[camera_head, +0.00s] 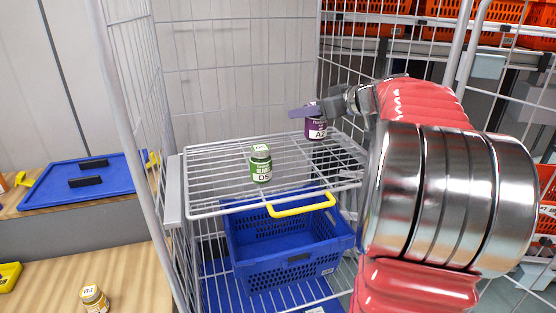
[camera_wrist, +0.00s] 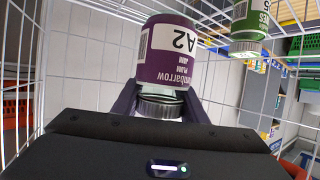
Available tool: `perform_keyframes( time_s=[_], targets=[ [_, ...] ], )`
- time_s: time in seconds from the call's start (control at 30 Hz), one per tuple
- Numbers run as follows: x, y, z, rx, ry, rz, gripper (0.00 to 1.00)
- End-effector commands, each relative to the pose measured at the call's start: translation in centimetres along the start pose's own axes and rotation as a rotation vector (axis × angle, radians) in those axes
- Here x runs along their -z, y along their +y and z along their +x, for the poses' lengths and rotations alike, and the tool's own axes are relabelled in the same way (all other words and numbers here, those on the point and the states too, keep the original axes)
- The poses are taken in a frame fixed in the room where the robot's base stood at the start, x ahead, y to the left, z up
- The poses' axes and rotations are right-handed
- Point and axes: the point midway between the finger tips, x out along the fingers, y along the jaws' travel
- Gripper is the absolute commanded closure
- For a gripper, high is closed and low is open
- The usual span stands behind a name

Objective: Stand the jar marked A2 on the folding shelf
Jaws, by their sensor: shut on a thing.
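The purple jar marked A2 (camera_head: 315,128) is at the back right of the folding shelf (camera_head: 214,201), a white wire shelf inside a roll cage. My gripper (camera_head: 305,112) is shut on the jar near its lid. In the wrist view the jar (camera_wrist: 170,55) shows its A2 label upside down, with its silver lid between the gripper fingers (camera_wrist: 160,105). The jar looks upright, at or just above the wires; I cannot tell whether its base touches them. A green jar marked D5 (camera_head: 261,164) stands near the shelf's middle.
A blue crate (camera_head: 290,262) with a yellow handle (camera_head: 301,205) sits below the shelf. Cage walls enclose the shelf at left and back. A blue lid (camera_head: 80,183) and another jar (camera_head: 94,298) lie outside at left. The shelf's left part is free.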

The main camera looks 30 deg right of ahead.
Motion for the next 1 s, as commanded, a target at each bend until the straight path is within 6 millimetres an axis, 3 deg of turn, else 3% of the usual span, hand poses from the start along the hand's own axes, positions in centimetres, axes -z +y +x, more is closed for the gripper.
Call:
perform_keyframes(
  time_s=[0.17,0.5,0.87,1.0],
  targets=[
    [-1.2,0.3,0.2,-0.005,0.001,0.006,1.00],
    [-5.6,0.3,1.9,-0.007,0.001,0.005,1.00],
    [-5.9,0.4,2.0,-0.008,0.001,0.003,1.00],
    [-7.0,0.4,2.5,-0.008,0.000,0.006,1.00]
  ],
)
